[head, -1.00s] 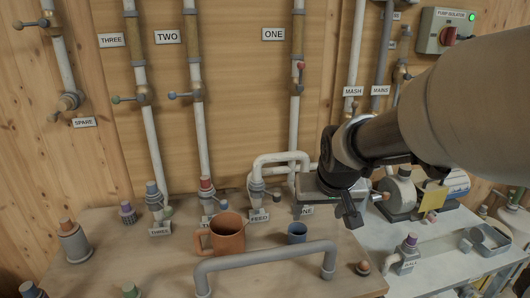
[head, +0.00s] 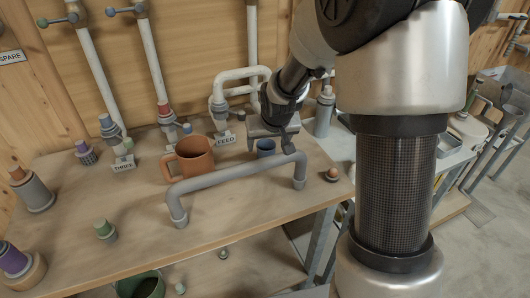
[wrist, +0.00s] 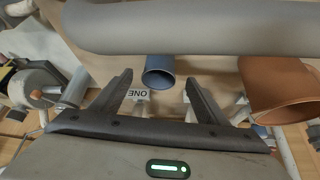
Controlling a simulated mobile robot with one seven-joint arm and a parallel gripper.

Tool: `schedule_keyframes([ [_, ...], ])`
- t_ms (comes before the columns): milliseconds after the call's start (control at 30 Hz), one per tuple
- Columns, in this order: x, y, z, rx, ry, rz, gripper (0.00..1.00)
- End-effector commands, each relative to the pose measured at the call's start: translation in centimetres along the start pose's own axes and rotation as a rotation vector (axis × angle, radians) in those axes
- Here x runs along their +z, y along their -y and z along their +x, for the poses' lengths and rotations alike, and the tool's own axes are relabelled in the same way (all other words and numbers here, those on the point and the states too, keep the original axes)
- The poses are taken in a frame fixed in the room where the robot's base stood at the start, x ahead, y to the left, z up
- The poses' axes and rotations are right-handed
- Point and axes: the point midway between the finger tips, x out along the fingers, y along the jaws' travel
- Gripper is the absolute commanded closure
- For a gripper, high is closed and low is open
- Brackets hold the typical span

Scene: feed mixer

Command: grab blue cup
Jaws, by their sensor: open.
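The small blue cup (head: 265,147) stands on the wooden table behind the grey rail, to the right of a larger terracotta mug (head: 190,158). My gripper (head: 271,137) is close by the cup in the head view and partly covers it. In the wrist view the blue cup (wrist: 159,77) lies ahead, between the two spread black fingers (wrist: 158,88), with a gap on each side. The fingers are open and hold nothing. The terracotta mug (wrist: 279,88) is to the right there.
A thick grey rail (head: 240,177) runs in front of the cup and spans the top of the wrist view (wrist: 200,27). A small orange-topped knob (head: 332,174) is at the table's right edge.

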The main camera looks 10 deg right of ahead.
Motion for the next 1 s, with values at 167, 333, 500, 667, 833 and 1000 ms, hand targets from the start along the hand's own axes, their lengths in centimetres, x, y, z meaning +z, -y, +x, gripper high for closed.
schedule_keyframes([
  [167,-0.3,-0.1,2.2,0.000,0.003,0.001,0.31],
  [333,-0.5,-0.1,4.5,-0.001,0.003,0.000,0.31],
  [500,-0.6,-0.1,5.2,0.000,0.000,-0.001,0.31],
  [667,-0.6,-0.1,5.2,0.000,0.000,0.000,0.31],
  [833,-0.6,-0.1,5.2,0.000,0.000,0.000,0.60],
  [1000,-0.6,-0.2,5.1,0.000,0.000,0.000,0.75],
])
